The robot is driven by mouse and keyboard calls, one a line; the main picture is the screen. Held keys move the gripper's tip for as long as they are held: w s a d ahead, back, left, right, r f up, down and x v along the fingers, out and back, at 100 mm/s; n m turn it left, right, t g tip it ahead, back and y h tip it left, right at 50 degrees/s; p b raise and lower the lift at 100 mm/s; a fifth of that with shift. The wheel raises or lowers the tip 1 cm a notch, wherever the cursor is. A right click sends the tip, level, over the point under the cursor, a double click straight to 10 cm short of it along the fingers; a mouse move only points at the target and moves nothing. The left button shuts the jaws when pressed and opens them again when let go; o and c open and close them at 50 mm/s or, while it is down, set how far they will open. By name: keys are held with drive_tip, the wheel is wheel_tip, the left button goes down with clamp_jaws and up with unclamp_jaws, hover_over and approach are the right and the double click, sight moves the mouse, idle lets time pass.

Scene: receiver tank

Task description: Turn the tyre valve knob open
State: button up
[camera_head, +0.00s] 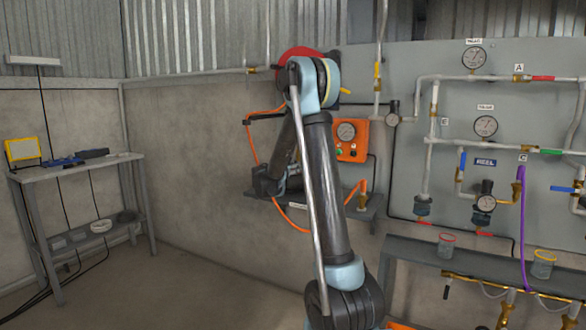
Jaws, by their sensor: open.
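An orange box (351,139) with a round gauge and small coloured knobs is on the wall behind my arm. An orange hose (251,150) loops left of my arm and shows again at the right, by a brass fitting (363,199) on a grey wall shelf (365,213). I cannot tell which part is the tyre valve knob; no label for it is readable. My arm rises in front and bends down at its elbow. My gripper (283,180) is open at its far end, in front of the shelf, mostly hidden behind my upper arm. I see nothing held.
A red reel (297,54) is behind my elbow. A grey panel (400,165) with pipes, gauges and coloured valve handles fills the right. A lower shelf (500,268) holds two cups. A bench (90,168) stands left. The floor between is clear.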

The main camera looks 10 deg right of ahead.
clamp_jaws()
